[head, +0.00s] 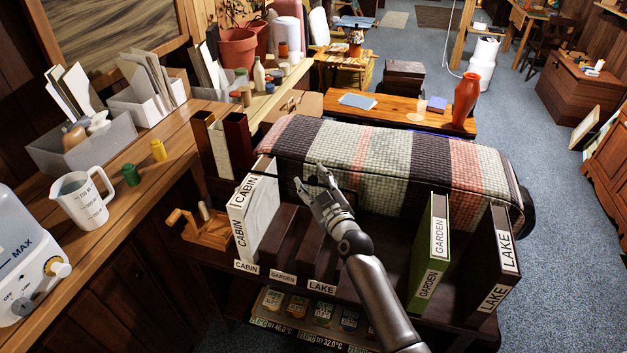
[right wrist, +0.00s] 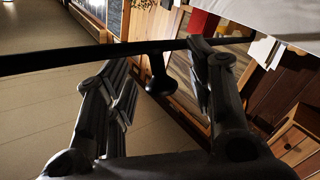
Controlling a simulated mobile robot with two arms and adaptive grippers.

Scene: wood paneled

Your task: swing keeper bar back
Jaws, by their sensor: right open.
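A dark, thin keeper bar (right wrist: 60,58) crosses the right wrist view from the left edge to the upper right. A dark knob (right wrist: 160,78) hangs below it, between the fingers. My right gripper (head: 322,180) is open above the rack, to the right of the white CABIN binder (head: 252,215); its fingers (right wrist: 152,62) show on both sides of the knob, apart from each other. I cannot tell whether either finger touches the bar. My left gripper is out of view.
A green GARDEN binder (head: 428,255) and a dark LAKE binder (head: 492,270) stand upright to the right of my forearm. A striped padded seat (head: 400,160) lies behind the rack. A wooden counter (head: 150,190) with a measuring jug (head: 82,200) is at left.

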